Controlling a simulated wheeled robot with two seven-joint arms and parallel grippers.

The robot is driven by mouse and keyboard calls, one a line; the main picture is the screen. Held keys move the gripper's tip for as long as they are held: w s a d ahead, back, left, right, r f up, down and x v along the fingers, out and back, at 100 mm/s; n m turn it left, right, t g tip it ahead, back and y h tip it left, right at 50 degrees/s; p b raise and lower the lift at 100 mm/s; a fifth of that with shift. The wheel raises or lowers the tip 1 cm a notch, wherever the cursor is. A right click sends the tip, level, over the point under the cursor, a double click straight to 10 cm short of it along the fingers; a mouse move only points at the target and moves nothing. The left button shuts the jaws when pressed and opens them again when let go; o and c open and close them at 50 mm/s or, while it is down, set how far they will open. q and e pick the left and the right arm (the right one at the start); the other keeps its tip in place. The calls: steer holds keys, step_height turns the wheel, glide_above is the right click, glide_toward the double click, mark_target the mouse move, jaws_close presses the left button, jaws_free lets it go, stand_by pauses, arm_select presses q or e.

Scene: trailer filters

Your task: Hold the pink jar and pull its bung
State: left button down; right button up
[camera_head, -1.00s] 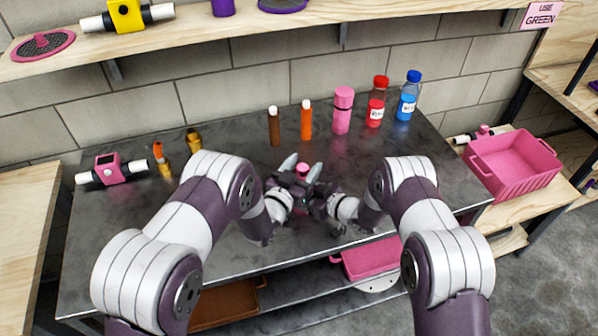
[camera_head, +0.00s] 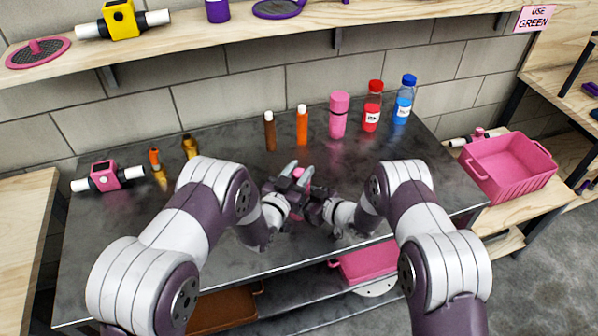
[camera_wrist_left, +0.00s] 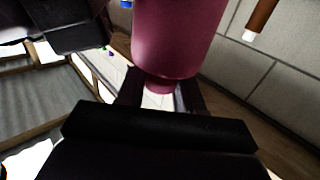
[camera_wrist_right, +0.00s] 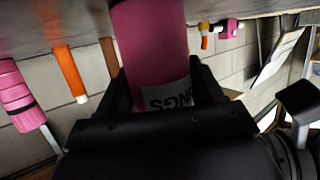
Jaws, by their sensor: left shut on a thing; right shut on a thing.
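The pink jar (camera_head: 303,175) is between my two grippers above the front middle of the dark table, largely hidden by them in the head view. My right gripper (camera_wrist_right: 160,95) is shut on the jar's body (camera_wrist_right: 150,42), beside a label with dark letters. My left gripper (camera_wrist_left: 160,95) is shut on the narrower pink bung (camera_wrist_left: 159,86) at the jar's mouth. The left wrist view is upside down, with the wide jar body (camera_wrist_left: 178,38) above the bung. The bung appears to meet the jar; I cannot tell how deep it sits.
An orange bottle (camera_head: 302,126), a brown one (camera_head: 270,132), a pink bottle (camera_head: 338,118), a red jar (camera_head: 371,108) and a blue one (camera_head: 403,100) stand behind my grippers. A pink device (camera_head: 106,176) lies left. A pink crate (camera_head: 508,170) stands right.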

mark_target(299, 172)
arm_select(q)
steer(key=shift+r, duration=0.15)
steer(key=shift+r, duration=0.95)
step_height(299, 172, up, 4)
steer(key=shift+r, duration=0.1)
arm_select(e)
steer(key=o, duration=1.6)
arm_select(q)
steer(key=shift+f+b, duration=0.45)
steer(key=shift+f, duration=0.1)
arm_select(e)
steer(key=v, duration=1.2)
